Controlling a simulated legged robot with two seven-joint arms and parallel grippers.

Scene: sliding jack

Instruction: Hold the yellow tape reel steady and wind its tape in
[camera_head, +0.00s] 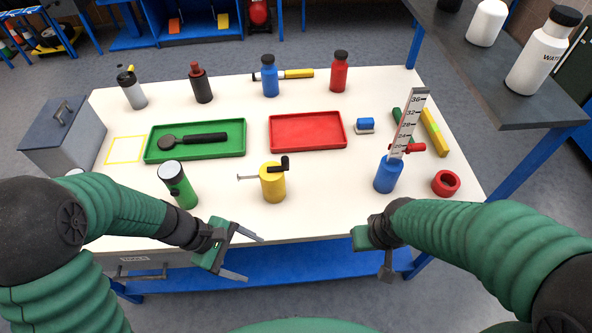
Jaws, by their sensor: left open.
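The yellow tape reel (273,182) stands upright near the front middle of the white table. A dark crank handle is on its top right, and a short grey tape end sticks out to its left. My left gripper (254,258) is open and empty at the table's front edge, below and slightly left of the reel, apart from it. My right gripper (370,252) is at the front edge to the right of the reel, also apart from it. Its fingers are seen poorly, so its opening is unclear.
A green flashlight (178,184) stands left of the reel. A green tray (195,140) and a red tray (307,132) lie behind it. Bottles stand along the back.

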